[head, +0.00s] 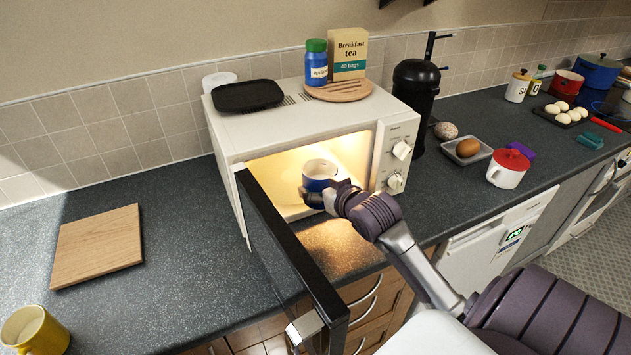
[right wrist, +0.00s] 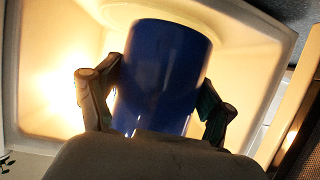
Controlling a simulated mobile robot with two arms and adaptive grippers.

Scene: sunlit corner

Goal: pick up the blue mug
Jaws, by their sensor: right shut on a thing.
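The blue mug (head: 318,174) is inside the lit, open microwave (head: 226,133), near its front opening. It looks upright, with a pale inside. My right gripper (head: 324,192) reaches in from the right and is shut on the mug. In the right wrist view the blue mug (right wrist: 160,75) sits between the two fingers of my right gripper (right wrist: 158,108), one on each side. The lower part of the mug is hidden behind the gripper. I cannot tell whether its base touches the microwave floor. My left gripper is not in view.
The open black microwave door (head: 290,265) juts forward, left of my right arm. A black tray (head: 247,95), a blue jar (head: 316,66) and a tea box (head: 348,53) stand on top. A wooden board (head: 98,245) and yellow mug (head: 38,331) are at left, with clear counter between board and microwave.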

